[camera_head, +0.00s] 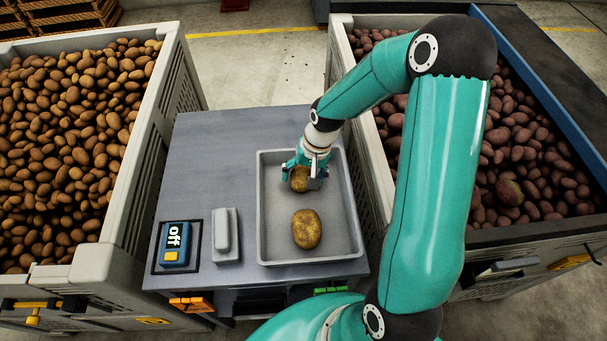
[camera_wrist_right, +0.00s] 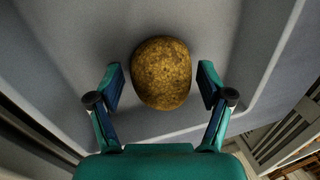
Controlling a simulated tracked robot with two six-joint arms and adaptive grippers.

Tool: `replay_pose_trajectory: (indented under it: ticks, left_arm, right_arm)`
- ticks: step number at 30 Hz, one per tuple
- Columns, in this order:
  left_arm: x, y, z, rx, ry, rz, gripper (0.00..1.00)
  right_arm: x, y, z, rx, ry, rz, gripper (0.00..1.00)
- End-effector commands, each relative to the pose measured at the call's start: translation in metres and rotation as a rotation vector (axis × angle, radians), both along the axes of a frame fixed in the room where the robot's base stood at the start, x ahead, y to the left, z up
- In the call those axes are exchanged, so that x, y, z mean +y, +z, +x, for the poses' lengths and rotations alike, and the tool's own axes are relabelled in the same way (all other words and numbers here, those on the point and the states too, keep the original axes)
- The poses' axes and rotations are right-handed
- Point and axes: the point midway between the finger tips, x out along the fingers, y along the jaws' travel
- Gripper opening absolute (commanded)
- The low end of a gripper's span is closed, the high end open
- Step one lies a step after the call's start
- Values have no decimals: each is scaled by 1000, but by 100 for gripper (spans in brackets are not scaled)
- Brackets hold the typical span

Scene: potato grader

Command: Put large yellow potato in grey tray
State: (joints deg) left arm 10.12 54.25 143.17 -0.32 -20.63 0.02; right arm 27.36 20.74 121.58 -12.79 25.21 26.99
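The grey tray (camera_head: 350,215) lies on the grey table, and two yellow-brown potatoes show within its outline. The nearer, larger-looking potato (camera_head: 306,229) rests on the tray floor. The farther potato (camera_head: 299,182) is at my right gripper (camera_head: 308,172), partly covered by its fingers. In the right wrist view a speckled yellow-brown potato (camera_wrist_right: 161,74) sits between the fingers of my right gripper (camera_wrist_right: 161,85). The fingers stand apart with a gap on each side of it. I cannot tell whether this potato touches the tray floor. My left gripper is out of view.
A crate (camera_head: 165,95) full of brown potatoes stands at left, and a crate (camera_head: 358,130) of reddish potatoes at right, partly behind my right arm. The table's far left is clear.

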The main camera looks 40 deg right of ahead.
Motion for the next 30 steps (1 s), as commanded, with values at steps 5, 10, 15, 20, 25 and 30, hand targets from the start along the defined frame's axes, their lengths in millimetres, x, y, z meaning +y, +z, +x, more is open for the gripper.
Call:
replay_pose_trajectory:
  ticks: [5,10,15,20,25,30]
  left_arm:
    - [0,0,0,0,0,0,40]
    - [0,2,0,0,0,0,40]
    - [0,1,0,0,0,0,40]
    - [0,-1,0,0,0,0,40]
    - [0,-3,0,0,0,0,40]
    - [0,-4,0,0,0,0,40]
  right_arm:
    - [0,0,0,0,0,0,85]
    - [0,2,0,0,0,0,85]
    - [-3,13,-1,-3,-1,-2,85]
    - [-7,41,-5,-6,-2,-3,85]
    - [-13,75,-10,-6,-2,-3,85]
    - [-17,103,-15,-4,-2,-1,85]
